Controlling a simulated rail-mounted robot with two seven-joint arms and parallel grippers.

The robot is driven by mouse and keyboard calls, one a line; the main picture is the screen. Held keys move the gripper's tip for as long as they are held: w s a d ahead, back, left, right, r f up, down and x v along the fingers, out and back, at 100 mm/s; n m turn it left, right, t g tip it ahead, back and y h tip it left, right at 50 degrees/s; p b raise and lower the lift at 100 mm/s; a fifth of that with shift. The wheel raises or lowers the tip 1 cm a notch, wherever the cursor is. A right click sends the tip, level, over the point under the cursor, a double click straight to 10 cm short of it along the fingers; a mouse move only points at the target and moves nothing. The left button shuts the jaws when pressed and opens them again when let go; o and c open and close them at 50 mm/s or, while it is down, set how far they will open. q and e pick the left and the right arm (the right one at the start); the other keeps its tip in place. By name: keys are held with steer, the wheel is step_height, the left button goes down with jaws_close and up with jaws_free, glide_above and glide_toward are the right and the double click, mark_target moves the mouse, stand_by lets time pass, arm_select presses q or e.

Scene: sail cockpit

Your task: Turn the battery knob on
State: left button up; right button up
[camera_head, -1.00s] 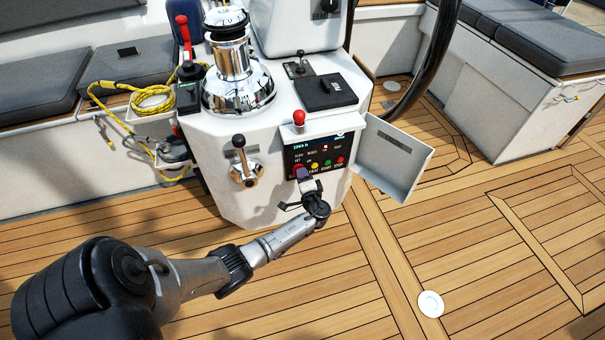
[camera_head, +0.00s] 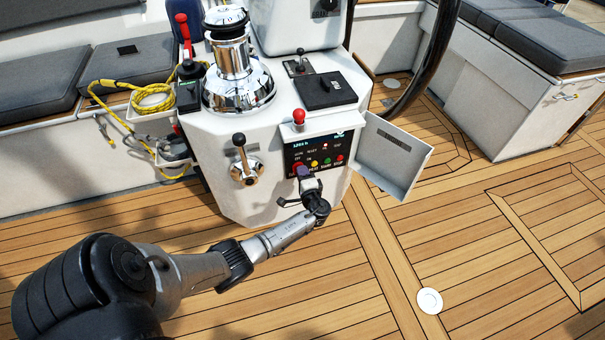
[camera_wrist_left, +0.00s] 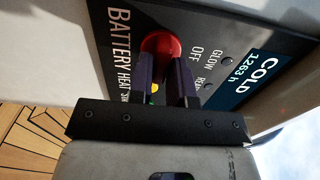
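The red battery knob (camera_wrist_left: 161,46) shows in the left wrist view beside the word BATTERY on the dark engine panel (camera_wrist_left: 215,30). The left gripper (camera_head: 304,174) also shows in the head view, in front of the panel's lower left. My right gripper is not in view.
An open white cover door (camera_head: 393,160) stands to the right of the panel. A lever on a chrome hub (camera_head: 244,172) is to the left. Yellow, green and red buttons (camera_head: 326,162) sit close beside the gripper. The teak deck is clear.

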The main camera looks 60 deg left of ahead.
arm_select(q)
steer(key=o, duration=0.4)
steer(key=shift+c, duration=0.2)
steer(key=p+v, duration=0.4)
steer(key=v, duration=0.9)
steer(key=shift+d, duration=0.4)
steer(key=shift+s, duration=0.1)
